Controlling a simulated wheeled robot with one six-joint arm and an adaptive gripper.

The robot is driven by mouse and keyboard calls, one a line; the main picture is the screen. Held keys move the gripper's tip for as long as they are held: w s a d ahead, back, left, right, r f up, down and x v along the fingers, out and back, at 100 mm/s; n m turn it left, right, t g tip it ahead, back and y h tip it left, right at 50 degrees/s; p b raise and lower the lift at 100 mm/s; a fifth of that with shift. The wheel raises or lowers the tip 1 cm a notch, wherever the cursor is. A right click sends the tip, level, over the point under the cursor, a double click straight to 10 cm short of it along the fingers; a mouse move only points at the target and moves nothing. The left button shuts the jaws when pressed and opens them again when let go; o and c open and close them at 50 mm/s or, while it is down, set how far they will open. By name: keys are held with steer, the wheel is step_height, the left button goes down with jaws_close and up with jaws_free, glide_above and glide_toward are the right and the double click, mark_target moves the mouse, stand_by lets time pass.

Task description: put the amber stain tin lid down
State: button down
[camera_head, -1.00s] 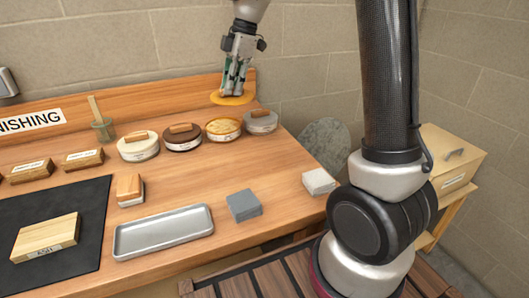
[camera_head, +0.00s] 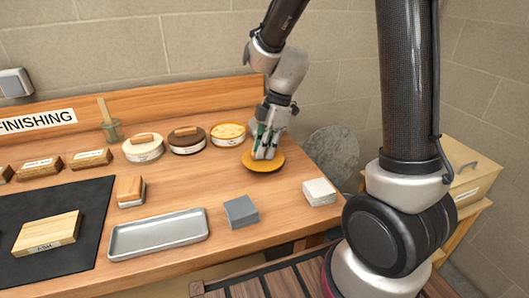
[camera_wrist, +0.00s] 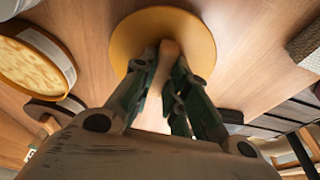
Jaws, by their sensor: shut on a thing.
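The amber stain tin lid (camera_head: 263,163) is a round amber disc with a wooden handle. My gripper (camera_head: 264,152) is shut on its handle from above. The lid is at or just above the bench top, right of the row of tins; I cannot tell whether it touches the wood. The wrist view shows the lid (camera_wrist: 135,35) and its wooden handle (camera_wrist: 167,57) between my fingers (camera_wrist: 165,70). The open amber tin (camera_head: 227,134) stands behind and to the left of the lid, its yellowish contents showing. It also shows in the wrist view (camera_wrist: 32,62).
Lidded tins in brown (camera_head: 187,141) and white (camera_head: 143,148) stand left of the open tin. A grey block (camera_head: 241,211), a white block (camera_head: 319,191) and a metal tray (camera_head: 158,234) lie nearer the front. Bare bench surrounds the lid at its front and left.

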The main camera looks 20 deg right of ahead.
mark_target(275, 155)
steer(key=shift+f, duration=0.65)
steer(key=shift+f, duration=0.15)
steer(key=c, duration=1.4)
jaws_free()
steer(key=v, duration=1.2)
steer(key=s+d+r+m+t+h, duration=0.1)
steer(key=s+d+r+m, duration=0.1)
steer(key=s+m, duration=0.4)
steer(key=s+d+r+m+t+h, duration=0.1)
steer(key=s+d+r+m+t, duration=0.1)
steer(key=s+d+m, duration=0.3)
steer(key=s+d+r+m+t+h, duration=0.1)
steer(key=s+d+r+m, duration=0.1)
steer(key=s+d+m, duration=0.2)
steer(key=shift+s+d+r+m, duration=0.1)
steer(key=shift+s+d+m, duration=0.05)
steer(key=shift+s+m, duration=1.6)
steer(key=shift+s+n, duration=0.25)
